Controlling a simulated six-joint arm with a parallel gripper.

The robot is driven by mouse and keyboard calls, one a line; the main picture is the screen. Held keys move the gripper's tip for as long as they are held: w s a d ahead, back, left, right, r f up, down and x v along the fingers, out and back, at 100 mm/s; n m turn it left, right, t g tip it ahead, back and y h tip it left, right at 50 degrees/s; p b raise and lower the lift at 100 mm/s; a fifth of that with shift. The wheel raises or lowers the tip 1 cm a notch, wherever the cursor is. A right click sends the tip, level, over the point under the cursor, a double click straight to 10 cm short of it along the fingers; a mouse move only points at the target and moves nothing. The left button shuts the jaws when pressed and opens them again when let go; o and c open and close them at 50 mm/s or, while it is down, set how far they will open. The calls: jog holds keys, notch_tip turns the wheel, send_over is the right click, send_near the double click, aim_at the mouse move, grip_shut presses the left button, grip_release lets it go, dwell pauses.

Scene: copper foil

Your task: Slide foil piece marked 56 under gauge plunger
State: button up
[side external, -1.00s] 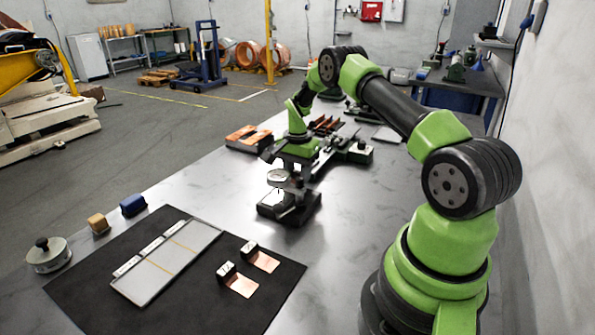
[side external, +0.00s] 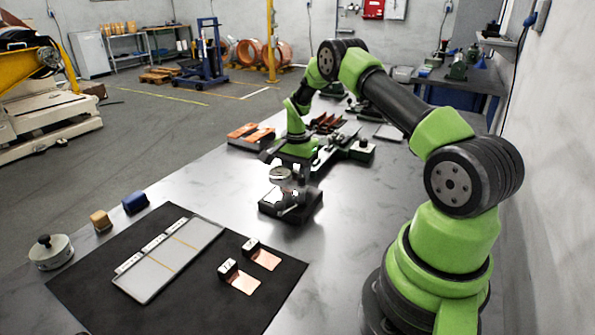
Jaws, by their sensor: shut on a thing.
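The dial gauge (side external: 281,174) stands on its dark base (side external: 300,210) near the middle of the bench. My gripper (side external: 292,181) is low at the gauge, on its far side, and is shut on a thin piece. The gauge hides most of the fingers and of that piece. A bright patch (side external: 272,196) shows under the dial; I cannot tell if it is foil or gauge metal. Two copper foil pieces, a nearer one (side external: 244,283) and a farther one (side external: 267,261), lie on the black mat beside small dark blocks with white tags. Their marks are too small to read.
A pale tray (side external: 150,283) with three labelled sections lies on the black mat (side external: 205,312). A round lidded weight (side external: 50,255), a tan block (side external: 101,221) and a blue block (side external: 135,203) stand left of it. Tools and orange-topped blocks (side external: 250,135) sit behind the gauge.

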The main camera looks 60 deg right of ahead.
jog(key=shift+a, duration=1.2)
dwell(1.1)
jog(key=o, duration=0.6)
jog(key=shift+r, duration=0.15)
jog(key=shift+r, duration=1.4)
jog(key=shift+o, duration=0.4)
jog(key=o, duration=0.5)
jog(key=shift+c, duration=0.2)
jog(key=shift+r, duration=1.95)
